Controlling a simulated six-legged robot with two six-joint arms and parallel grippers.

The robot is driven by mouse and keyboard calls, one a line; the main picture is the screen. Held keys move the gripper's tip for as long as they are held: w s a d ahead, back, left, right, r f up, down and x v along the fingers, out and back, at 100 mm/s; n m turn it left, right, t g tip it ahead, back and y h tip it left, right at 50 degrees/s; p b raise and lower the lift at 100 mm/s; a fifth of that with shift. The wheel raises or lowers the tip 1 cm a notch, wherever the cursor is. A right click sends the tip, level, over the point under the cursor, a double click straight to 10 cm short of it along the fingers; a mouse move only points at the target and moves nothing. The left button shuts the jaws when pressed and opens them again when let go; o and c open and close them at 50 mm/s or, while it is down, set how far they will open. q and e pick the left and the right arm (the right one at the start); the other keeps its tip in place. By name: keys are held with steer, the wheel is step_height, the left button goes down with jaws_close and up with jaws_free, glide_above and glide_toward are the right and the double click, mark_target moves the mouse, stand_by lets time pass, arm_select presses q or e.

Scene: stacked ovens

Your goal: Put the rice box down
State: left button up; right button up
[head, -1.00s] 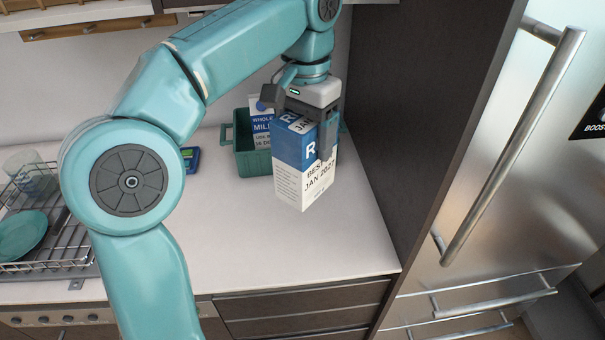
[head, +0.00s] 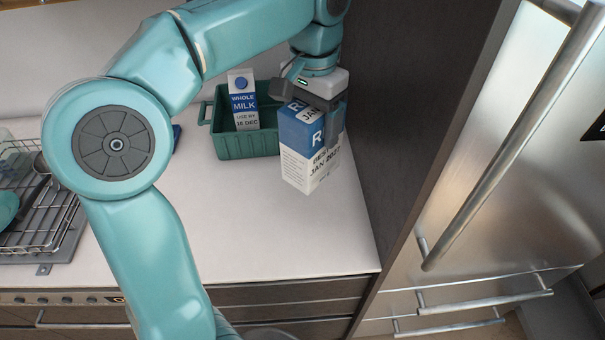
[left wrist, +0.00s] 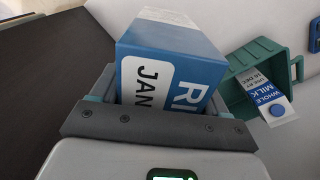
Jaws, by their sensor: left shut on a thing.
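The rice box (head: 305,152) is a blue and white carton with "BEST JAN 2027"-style print, upright at the right end of the white counter. My left gripper (head: 315,112) is above it, shut on its upper part. The box looks close to the counter; I cannot tell whether its base touches. In the left wrist view the box (left wrist: 170,65) sits between the jaws, its blue face with white lettering towards the camera. My right gripper is not in view.
A green crate (head: 247,147) with a milk carton (head: 242,105) stands just left of the box. A dark cabinet side wall (head: 385,120) is close on the right, then the steel fridge (head: 500,180). A dish rack (head: 45,225) is far left. The front counter (head: 265,225) is clear.

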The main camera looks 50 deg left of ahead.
arm_select(q)
steer(key=f, duration=0.5)
steer(key=f+b, duration=0.1)
steer(key=f, duration=0.4)
steer(key=shift+s+a+f, duration=0.15)
steer(key=shift+s+f, duration=0.05)
steer(key=shift+f, duration=0.15)
step_height(320, 180, down, 5)
steer(key=shift+s+a+r+b, duration=0.1)
steer(key=shift+r+b, duration=0.05)
steer(key=shift+b, duration=0.15)
steer(key=o, duration=1.5)
step_height(320, 180, up, 12)
steer(key=shift+p, duration=0.8)
steer(key=shift+r, duration=0.25)
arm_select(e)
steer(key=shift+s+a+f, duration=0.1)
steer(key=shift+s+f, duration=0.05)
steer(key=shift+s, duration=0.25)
